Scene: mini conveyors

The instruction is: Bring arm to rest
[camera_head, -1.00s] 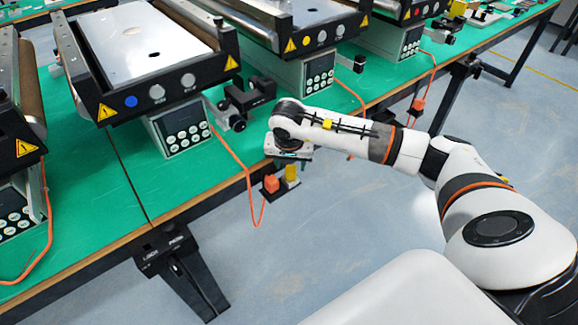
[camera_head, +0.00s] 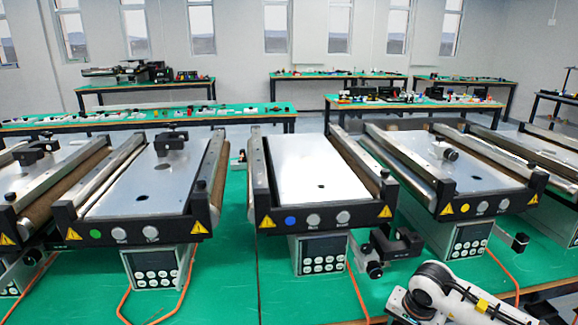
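Part of my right arm (camera_head: 465,297) shows at the bottom right, white with dark joints and a yellow mark. Its wrist end is over the front of the green table (camera_head: 220,285), in front of the right-hand conveyors. The fingers of that gripper cannot be made out, so whether it is open or shut is unclear. No held object shows. My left arm and gripper are not in view.
A middle conveyor (camera_head: 312,170) with a blue button has a bare metal plate. The left conveyor (camera_head: 150,185) bears a black clamp-like part (camera_head: 171,141). The right conveyor (camera_head: 470,180) bears a small metal part (camera_head: 444,149). Orange cables hang in front.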

